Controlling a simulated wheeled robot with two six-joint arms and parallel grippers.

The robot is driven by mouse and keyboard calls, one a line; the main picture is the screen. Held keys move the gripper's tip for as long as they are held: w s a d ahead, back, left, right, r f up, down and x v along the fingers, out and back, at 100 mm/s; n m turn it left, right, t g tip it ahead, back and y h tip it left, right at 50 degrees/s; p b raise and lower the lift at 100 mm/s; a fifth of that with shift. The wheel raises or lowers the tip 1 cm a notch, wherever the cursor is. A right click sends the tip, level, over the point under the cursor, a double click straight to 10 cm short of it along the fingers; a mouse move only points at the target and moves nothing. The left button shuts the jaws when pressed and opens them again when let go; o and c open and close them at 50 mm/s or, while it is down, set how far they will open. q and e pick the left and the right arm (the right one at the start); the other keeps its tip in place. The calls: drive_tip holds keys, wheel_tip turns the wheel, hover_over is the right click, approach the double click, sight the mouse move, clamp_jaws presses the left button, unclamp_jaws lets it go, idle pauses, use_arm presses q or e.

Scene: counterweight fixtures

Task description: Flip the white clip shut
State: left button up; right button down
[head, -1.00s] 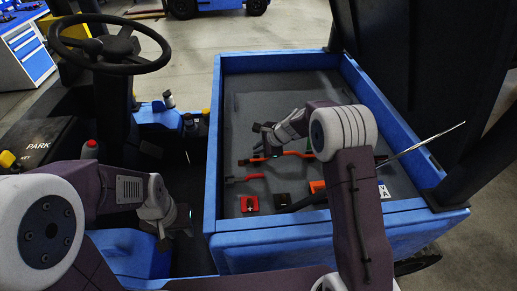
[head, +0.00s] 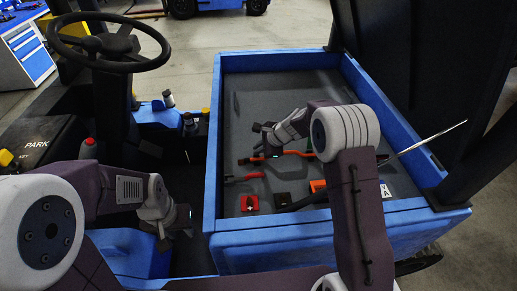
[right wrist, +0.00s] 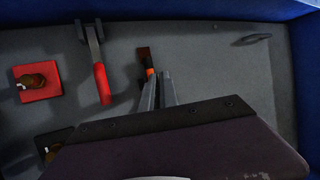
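I cannot pick out a white clip in either view. My right gripper (head: 260,143) reaches down into the blue-walled tray (head: 213,160), over its dark floor. In the right wrist view, its two grey fingers (right wrist: 158,88) lie close together, and a small brown and orange piece (right wrist: 146,60) shows just beyond their tips. I cannot tell whether they touch it. A lever with a red handle (right wrist: 102,82) lies to the left of the fingers, apart from them. My left gripper (head: 182,222) hangs low left of the tray; its fingertips are unclear.
A red block with a brass terminal (right wrist: 37,82) and a dark block (right wrist: 52,142) sit on the tray floor. A thin rod (head: 430,138) sticks out over the tray's right wall. A steering wheel (head: 100,45) stands at the upper left. The tray's far floor is clear.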

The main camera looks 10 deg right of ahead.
drive_tip(key=shift+s+f+b, duration=1.65)
drive_tip(key=shift+f+b, duration=0.1)
drive_tip(key=shift+b, duration=0.75)
drive_tip(key=c, duration=1.6)
unclamp_jaws()
drive_tip(key=shift+c, duration=0.2)
drive_tip(key=shift+r, duration=0.1)
drive_tip(key=p+v, duration=0.1)
drive_tip(key=v, duration=0.8)
